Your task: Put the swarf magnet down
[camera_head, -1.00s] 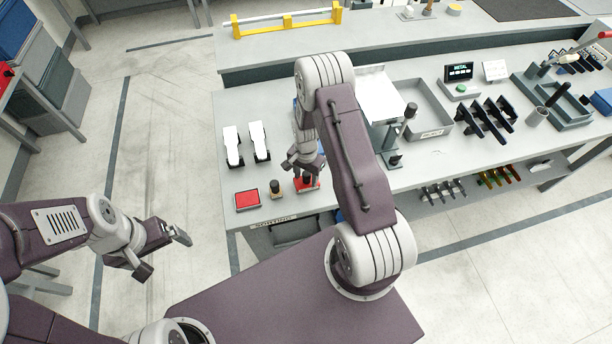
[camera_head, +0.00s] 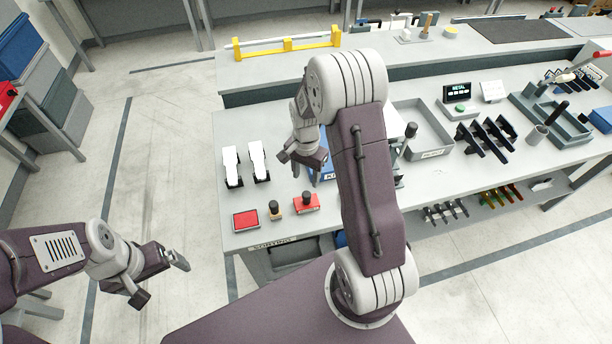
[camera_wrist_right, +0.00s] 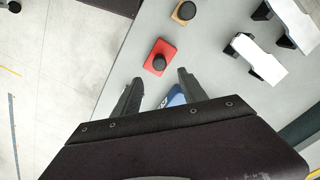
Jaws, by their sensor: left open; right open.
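The swarf magnet, a red square block with a black knob (camera_head: 306,203), stands upright near the front edge of the grey bench. It also shows in the right wrist view (camera_wrist_right: 157,50), ahead of the fingertips. My right gripper (camera_head: 304,164) is open and empty, above the bench and apart from the magnet. My left gripper (camera_head: 178,262) is open and empty, over the floor left of the bench.
A small black-knobbed tan piece (camera_head: 275,208) and a flat red pad (camera_head: 245,219) sit left of the magnet. Two white-topped pieces (camera_head: 231,166) stand behind them. A blue bin (camera_head: 325,174) is close to my right gripper. A grey tray (camera_head: 424,125) lies further right.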

